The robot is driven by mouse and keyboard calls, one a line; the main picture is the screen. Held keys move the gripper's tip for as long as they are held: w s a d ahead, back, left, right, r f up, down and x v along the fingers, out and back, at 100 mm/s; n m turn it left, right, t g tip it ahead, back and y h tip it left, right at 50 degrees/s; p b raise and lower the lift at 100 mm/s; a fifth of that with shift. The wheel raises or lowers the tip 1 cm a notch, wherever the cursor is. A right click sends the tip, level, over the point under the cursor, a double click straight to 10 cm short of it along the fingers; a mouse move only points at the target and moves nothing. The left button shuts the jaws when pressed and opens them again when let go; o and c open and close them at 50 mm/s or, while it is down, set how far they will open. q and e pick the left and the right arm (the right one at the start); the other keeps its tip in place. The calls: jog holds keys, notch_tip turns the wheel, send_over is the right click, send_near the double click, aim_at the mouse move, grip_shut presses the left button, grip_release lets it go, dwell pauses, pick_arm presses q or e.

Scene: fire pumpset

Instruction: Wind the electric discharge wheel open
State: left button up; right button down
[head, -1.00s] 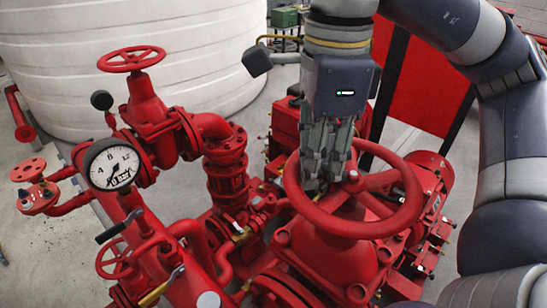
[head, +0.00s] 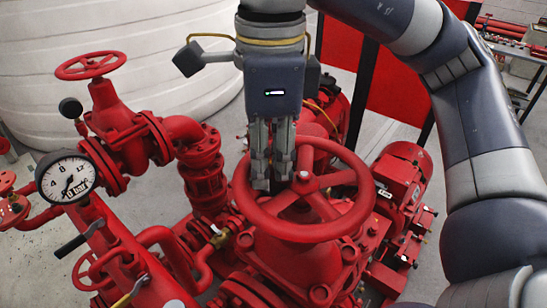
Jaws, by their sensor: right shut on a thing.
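A large red handwheel (head: 305,232) sits on a red valve body in the lower middle of the head view. It is nearest to me of the wheels and lies roughly level, with spokes meeting at a hub. My right gripper (head: 270,172) comes down from above at the wheel's far left part. Its fingers are shut on the wheel, between rim and hub; the fingertips are partly hidden, so I cannot tell exactly which part they grip. My left gripper is not in view.
A pressure gauge (head: 67,178) and a smaller red handwheel (head: 90,65) stand at the left. Red pipes and a red motor (head: 405,175) crowd around the wheel. A white ribbed tank (head: 140,30) fills the back left.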

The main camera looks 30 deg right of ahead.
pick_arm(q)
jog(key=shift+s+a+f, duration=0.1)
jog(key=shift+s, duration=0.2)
pick_arm(e)
jog(key=shift+d+f, duration=0.2)
jog(key=shift+f, duration=0.2)
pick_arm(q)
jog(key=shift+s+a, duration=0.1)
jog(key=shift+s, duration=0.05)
pick_arm(e)
jog(key=shift+w+d+r, duration=0.1)
